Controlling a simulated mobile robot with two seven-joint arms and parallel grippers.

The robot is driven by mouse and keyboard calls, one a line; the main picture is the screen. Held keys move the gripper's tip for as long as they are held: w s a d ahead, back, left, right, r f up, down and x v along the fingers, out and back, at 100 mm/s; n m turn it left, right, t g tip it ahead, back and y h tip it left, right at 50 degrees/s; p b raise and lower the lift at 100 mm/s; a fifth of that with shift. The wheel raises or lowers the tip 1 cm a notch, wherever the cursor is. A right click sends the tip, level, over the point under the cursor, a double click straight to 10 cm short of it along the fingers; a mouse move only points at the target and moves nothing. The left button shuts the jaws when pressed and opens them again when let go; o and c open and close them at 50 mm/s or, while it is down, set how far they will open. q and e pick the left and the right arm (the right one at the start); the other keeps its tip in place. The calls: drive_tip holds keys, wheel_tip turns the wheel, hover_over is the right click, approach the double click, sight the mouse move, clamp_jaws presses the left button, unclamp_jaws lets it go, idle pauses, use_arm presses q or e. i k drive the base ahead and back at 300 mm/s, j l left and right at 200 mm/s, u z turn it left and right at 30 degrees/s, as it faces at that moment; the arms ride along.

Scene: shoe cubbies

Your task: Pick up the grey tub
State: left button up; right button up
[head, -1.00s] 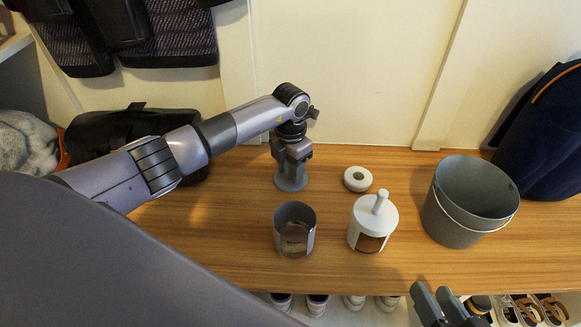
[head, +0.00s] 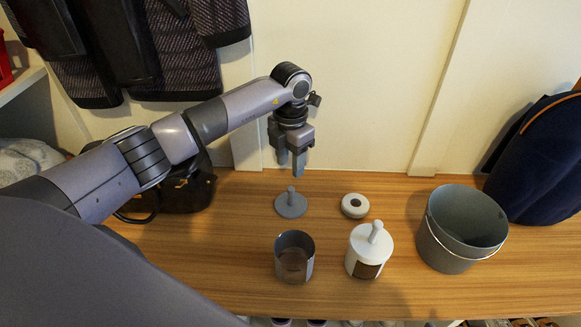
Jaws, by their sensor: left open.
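An open grey tub (head: 304,262) stands upright on the wooden bench, with a brownish inside. A round grey lid with a knob (head: 291,207) lies on the bench behind it. My left gripper (head: 291,168) is open and empty, pointing down above the lid. Its fingertips are apart from the knob, and the tub stands nearer the front than the gripper. My right gripper is not in view.
A white tub with a knobbed white lid (head: 365,246) stands right of the grey tub. A white ring-shaped piece (head: 354,206) lies behind it. A grey bucket with a wire handle (head: 445,250) stands farther right, before a navy bag (head: 543,160). A black bag (head: 185,190) sits left.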

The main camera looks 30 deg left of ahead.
sight(289, 274)
drive_tip(key=k, duration=1)
